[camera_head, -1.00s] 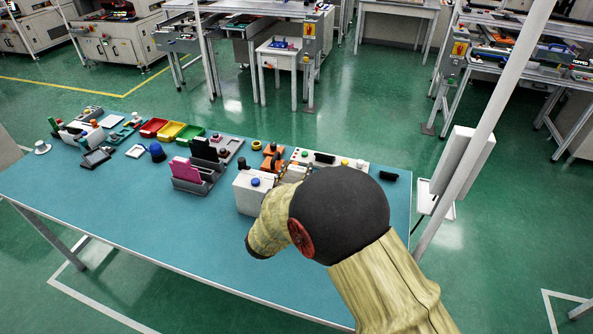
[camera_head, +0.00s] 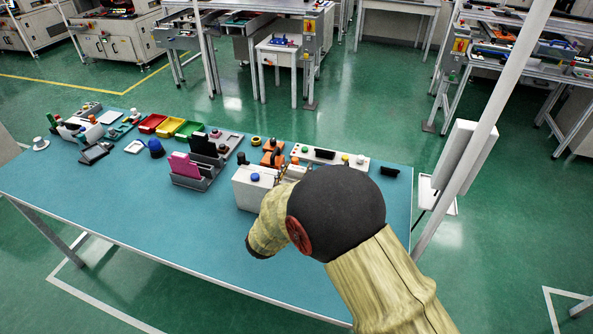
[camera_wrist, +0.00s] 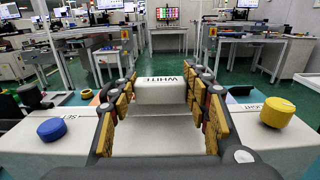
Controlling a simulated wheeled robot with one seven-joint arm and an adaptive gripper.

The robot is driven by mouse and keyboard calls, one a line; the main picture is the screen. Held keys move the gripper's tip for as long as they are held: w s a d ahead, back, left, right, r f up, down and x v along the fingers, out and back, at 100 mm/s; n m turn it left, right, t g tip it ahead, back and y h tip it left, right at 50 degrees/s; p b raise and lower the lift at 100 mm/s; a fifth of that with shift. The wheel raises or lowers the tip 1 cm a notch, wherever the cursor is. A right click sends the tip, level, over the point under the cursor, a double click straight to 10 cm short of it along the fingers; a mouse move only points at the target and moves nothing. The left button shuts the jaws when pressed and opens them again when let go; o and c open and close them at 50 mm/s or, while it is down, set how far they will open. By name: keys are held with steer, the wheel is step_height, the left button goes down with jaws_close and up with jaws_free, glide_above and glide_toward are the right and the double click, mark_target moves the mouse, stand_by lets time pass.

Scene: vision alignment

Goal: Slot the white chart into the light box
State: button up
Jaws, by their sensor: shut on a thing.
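The light box (camera_head: 250,196) is a white box near the right end of the teal table, with a blue button on top. In the wrist view its white top (camera_wrist: 55,148) shows a blue button (camera_wrist: 52,129) at left and a yellow button (camera_wrist: 277,112) at right. My gripper (camera_wrist: 160,88) is over the box with its tan-padded fingers on both sides of the white chart (camera_wrist: 160,93), shut on it. The chart's upper part bears the word WHITE. I cannot tell how deep its lower edge sits. My arm hides most of the gripper in the head view.
A grey rack (camera_head: 190,184) with pink and black cards stands left of the box. Red, yellow and green bins (camera_head: 170,128) and small parts line the table's back. A white button panel (camera_head: 330,160) lies behind the box. The table's front left is clear.

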steer(key=shift+f+b, duration=0.5)
steer(key=shift+f, duration=0.3)
steer(key=o, duration=1.6)
steer(key=shift+s+a, duration=0.1)
steer(key=shift+s, duration=0.05)
steer(key=v, duration=1.1)
steer(key=shift+s+a, duration=0.1)
steer(key=shift+s, duration=0.25)
